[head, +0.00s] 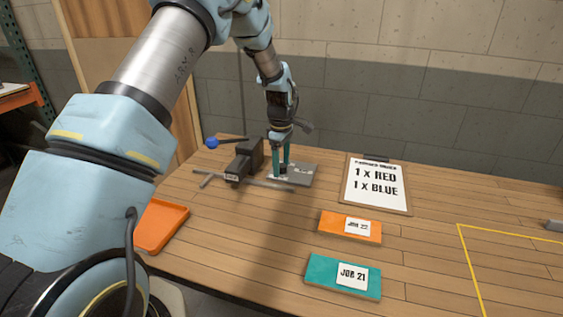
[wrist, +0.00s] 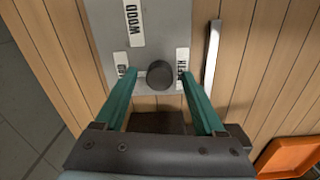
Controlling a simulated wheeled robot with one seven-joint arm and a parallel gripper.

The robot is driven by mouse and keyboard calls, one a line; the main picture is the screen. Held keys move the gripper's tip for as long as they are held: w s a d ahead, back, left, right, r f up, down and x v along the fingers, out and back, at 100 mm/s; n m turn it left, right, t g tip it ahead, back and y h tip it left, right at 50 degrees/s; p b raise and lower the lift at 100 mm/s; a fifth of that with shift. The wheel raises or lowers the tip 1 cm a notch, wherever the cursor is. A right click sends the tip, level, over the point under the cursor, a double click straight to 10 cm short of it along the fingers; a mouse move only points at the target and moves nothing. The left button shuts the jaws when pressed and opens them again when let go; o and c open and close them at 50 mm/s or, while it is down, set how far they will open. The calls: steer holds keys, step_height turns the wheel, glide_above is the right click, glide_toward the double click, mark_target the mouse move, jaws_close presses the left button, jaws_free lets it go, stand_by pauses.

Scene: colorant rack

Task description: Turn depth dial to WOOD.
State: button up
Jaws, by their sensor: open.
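The depth dial (wrist: 160,74) is a dark round knob on a grey plate (wrist: 170,30). A white WOOD label (wrist: 134,20) sits on the plate above and left of the dial in the wrist view. Two more labels beside the dial are partly hidden by my fingers. My gripper (wrist: 159,73) is open, with one teal finger on each side of the dial. Gaps seem to show between fingers and dial; I cannot tell whether either touches. I cannot make out where the dial points. In the head view my gripper (head: 281,172) is down at the plate (head: 302,174), hiding the dial.
A dark vise-like block (head: 243,160) with a blue-knobbed lever stands just left of my gripper. A metal bar lies in front of the plate. A clipboard (head: 376,186), JOB 22 card (head: 350,227), JOB 21 card (head: 343,277) and orange tray (head: 160,225) lie around. The right tabletop is mostly clear.

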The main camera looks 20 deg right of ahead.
jaws_close()
stand_by(0.5)
steer(key=m+b, duration=0.2)
steer(key=m, duration=0.3)
steer(key=shift+m, duration=0.3)
steer(key=m+b, duration=0.1)
steer(key=m, duration=0.5)
steer(key=shift+b, duration=0.4)
steer(key=shift+m, duration=0.3)
jaws_free()
